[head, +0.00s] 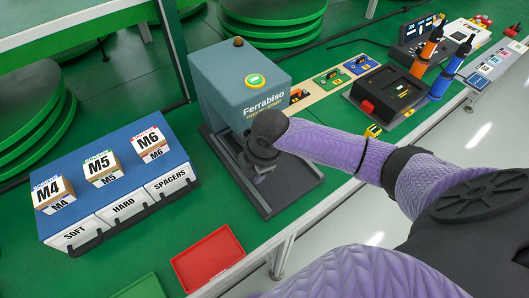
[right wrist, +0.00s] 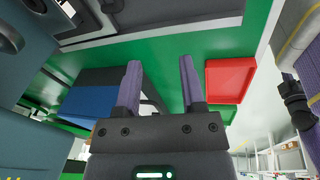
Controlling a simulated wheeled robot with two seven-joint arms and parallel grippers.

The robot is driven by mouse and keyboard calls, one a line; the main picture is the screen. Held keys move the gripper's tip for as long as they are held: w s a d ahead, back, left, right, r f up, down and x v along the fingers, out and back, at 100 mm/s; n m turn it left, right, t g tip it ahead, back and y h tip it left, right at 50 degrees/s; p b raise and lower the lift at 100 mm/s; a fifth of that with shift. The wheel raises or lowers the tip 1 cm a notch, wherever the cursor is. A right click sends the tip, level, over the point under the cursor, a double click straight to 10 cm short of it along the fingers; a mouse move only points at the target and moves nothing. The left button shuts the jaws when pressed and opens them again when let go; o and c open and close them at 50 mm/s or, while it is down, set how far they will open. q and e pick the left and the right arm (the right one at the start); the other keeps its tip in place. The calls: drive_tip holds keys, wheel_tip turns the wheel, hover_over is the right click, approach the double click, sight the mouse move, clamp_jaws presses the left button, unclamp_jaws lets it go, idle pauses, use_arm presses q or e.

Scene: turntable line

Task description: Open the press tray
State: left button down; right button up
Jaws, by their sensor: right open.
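The press (head: 225,85) is a blue-grey box marked Ferrabiso with a lit yellow-green button (head: 256,80) on top. A dark, flat tray (head: 295,185) with a raised rim lies at its front foot. My right gripper (head: 262,172) is over the tray, close to the press front, and my wrist hides part of both. In the right wrist view the two purple fingers of this gripper (right wrist: 160,85) are apart with nothing between them. The press side (right wrist: 30,110) fills the left of that view. I cannot tell whether the fingers touch the tray. My left gripper is not in view.
A blue drawer unit (head: 118,155) with labelled boxes on top stands left of the press. A red tray (head: 207,259) and a green tray (head: 142,287) lie near the front edge. A black device (head: 388,92) and orange and blue bottles stand to the right.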

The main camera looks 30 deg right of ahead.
drive_tip(key=w+d+r+n+h, duration=0.1)
drive_tip(key=w+d+r+n, duration=0.1)
drive_tip(key=w+d+r, duration=0.3)
drive_tip(key=f+b, duration=0.1)
drive_tip(key=f, duration=0.2)
drive_tip(key=f+b, duration=0.2)
drive_tip(key=f, duration=0.1)
drive_tip(key=d+f+b, duration=0.1)
drive_tip(key=f, duration=0.2)
drive_tip(key=shift+s+f, duration=0.25)
drive_tip(key=shift+f, duration=0.05)
drive_tip(key=shift+w+f+b, duration=0.1)
drive_tip(key=shift+f+b, duration=0.25)
drive_tip(key=shift+f, duration=0.05)
drive_tip(key=shift+c, duration=0.7)
clamp_jaws()
